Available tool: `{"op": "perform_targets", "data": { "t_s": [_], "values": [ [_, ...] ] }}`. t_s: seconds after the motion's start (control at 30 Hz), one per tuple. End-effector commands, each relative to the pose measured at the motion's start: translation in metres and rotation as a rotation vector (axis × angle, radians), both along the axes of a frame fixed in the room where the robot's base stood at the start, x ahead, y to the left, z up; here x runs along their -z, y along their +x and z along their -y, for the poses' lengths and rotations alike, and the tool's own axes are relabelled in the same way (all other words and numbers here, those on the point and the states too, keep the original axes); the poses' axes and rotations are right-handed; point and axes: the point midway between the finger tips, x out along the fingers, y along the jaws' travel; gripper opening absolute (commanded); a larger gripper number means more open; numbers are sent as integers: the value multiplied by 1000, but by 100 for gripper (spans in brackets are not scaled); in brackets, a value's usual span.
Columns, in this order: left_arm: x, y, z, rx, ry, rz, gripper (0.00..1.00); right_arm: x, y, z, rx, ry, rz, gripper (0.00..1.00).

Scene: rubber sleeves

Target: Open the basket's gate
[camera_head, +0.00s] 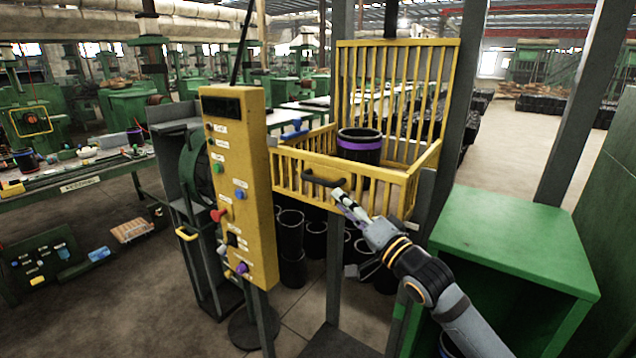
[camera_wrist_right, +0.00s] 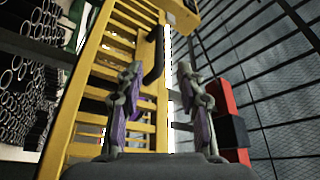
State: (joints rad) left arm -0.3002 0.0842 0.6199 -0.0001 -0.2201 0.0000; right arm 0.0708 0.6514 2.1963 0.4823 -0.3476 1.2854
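The yellow barred basket (camera_head: 408,185) stands in the middle of the head view, with a tall barred panel (camera_head: 395,85) upright at its back. Its low front side carries a black handle (camera_head: 325,178), which also shows in the right wrist view (camera_wrist_right: 154,55). A black sleeve with a purple band (camera_head: 359,148) stands upright in the basket. My right gripper (camera_head: 343,198) is just in front of the basket, slightly right of and below the handle. In the right wrist view its fingers (camera_wrist_right: 162,95) are apart with nothing held; the handle lies beyond them. My left gripper is not in view.
A yellow control box (camera_head: 238,185) with coloured buttons stands close left of the basket. A green cabinet (camera_head: 515,235) is at the right, beside my right arm. Several black sleeves (camera_head: 291,235) stand below the basket. A workbench (camera_head: 80,180) is at the far left.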

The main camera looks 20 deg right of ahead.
Motion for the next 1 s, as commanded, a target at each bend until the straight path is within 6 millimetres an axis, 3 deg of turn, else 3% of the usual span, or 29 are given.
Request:
{"op": "perform_targets", "data": {
  "t_s": [0.17, 0.53, 0.9, 1.0],
  "values": [
    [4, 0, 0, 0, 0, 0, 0, -6, 20, -10, -10, 10, 4, 37],
    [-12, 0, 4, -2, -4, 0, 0, -21, 82, -30, -6, 3, 0, 37],
    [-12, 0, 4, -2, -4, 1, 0, -20, 90, -33, -5, -2, 0, 37],
    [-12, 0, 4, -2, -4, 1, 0, -20, 90, -33, -5, -2, 0, 27]
  ]
}}
